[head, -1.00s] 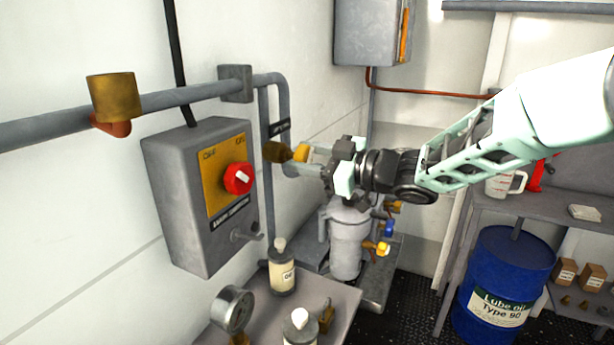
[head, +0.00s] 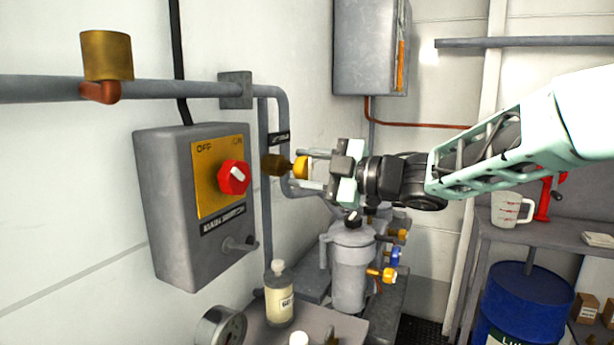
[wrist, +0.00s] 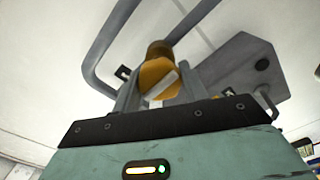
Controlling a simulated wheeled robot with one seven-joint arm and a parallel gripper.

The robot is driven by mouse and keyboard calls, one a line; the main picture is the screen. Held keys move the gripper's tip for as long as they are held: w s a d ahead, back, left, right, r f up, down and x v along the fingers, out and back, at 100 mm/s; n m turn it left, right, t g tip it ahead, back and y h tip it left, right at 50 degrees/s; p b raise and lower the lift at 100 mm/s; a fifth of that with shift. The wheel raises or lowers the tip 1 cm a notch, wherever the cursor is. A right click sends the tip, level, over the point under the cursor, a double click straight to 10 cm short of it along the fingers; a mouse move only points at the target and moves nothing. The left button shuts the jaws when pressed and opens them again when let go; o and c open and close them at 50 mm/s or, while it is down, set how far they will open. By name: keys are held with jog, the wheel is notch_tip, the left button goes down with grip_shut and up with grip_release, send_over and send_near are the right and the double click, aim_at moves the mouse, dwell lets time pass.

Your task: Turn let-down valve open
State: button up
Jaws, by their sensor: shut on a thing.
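The let-down valve has a yellow knob (head: 301,167) on a brass body (head: 276,164), set at the vertical grey pipe right of the switch box. A black label (head: 279,138), too small to read, is just above it. My gripper (head: 305,171) reaches in from the right and is shut on the yellow knob, one finger on each side. The wrist view shows the knob (wrist: 160,78) between the two fingers, with a pale bar across its face. The fingertips partly hide the knob's sides.
A grey switch box (head: 165,215) with a red knob (head: 234,177) is on the wall to the left. A filter housing (head: 349,265) with small valves stands below my gripper. A bottle (head: 279,298) and gauge (head: 221,328) are in front. A blue drum (head: 525,300) stands right.

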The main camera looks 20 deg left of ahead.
dwell(0.4)
jog(key=o, duration=1)
jog(key=shift+d, duration=0.15)
jog(key=s+d+b, duration=0.1)
jog(key=d+b, duration=0.1)
jog(key=d, duration=1.5)
jog(key=shift+s+b, duration=0.15)
jog(key=shift+b, duration=0.2)
